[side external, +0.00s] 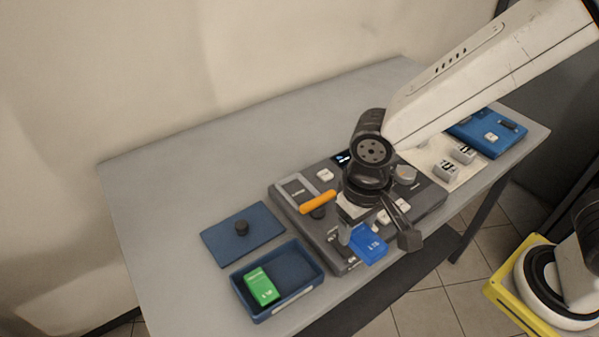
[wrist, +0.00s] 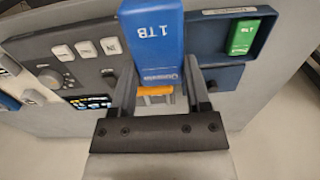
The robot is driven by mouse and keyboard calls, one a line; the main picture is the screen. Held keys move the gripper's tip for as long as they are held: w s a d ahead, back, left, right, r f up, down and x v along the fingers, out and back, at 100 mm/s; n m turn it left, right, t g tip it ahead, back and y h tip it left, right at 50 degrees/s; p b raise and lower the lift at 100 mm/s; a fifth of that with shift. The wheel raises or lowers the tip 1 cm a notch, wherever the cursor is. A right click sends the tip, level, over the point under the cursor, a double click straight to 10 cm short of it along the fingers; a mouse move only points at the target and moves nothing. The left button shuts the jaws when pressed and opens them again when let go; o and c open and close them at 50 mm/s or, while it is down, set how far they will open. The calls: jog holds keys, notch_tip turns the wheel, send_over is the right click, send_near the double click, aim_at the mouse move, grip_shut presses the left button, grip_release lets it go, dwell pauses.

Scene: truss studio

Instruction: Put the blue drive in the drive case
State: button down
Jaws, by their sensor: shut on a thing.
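The blue drive (side external: 368,245), marked 1 TB, is held between the fingers of my gripper (side external: 372,228). It also shows large in the wrist view (wrist: 153,45), between the two dark fingers (wrist: 160,85). In the side view it is in front of the dark console's near edge; its height above the table is hard to tell. The drive case (side external: 312,275) is an open dark blue tray to the left of my gripper. A green drive (side external: 261,286) lies in the left part of the case, and the right part is empty. The case also shows in the wrist view (wrist: 205,40).
A dark console (side external: 290,205) with buttons, knobs and an orange handle (side external: 318,201) stands beside the case. A blue lid (side external: 225,238) with a black knob lies behind the case. Grey blocks (side external: 446,170) and a blue board (side external: 475,142) are at the right. The table's left side is clear.

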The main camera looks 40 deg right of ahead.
aim_at(365, 246)
jog(key=shift+s+a+f, duration=0.1)
jog(key=shift+s+a, duration=0.1)
jog(key=shift+s, duration=0.35)
jog(key=shift+s+a+f, duration=0.15)
jog(key=shift+s+a, duration=0.05)
jog(key=shift+s, duration=0.4)
jog(key=shift+s+a+f, duration=0.1)
jog(key=shift+s+a, duration=0.1)
jog(key=shift+s, duration=0.35)
jog(key=w+a+f, duration=0.2)
jog(key=w, duration=0.1)
jog(key=w+a+f, duration=0.2)
jog(key=w+f, duration=0.1)
jog(key=w, duration=0.1)
jog(key=w+a+f, duration=0.2)
jog(key=w+f, duration=0.1)
jog(key=shift+w, duration=0.4)
jog(key=shift+w+a+f, duration=0.3)
jog(key=shift+w+f, duration=0.2)
jog(key=shift+f, duration=0.15)
jog(key=shift+f, duration=0.1)
jog(key=shift+w+a+f, duration=0.1)
jog(key=shift+w+f, duration=0.15)
jog(key=shift+f, duration=1.5)
jog(key=shift+f, duration=0.15)
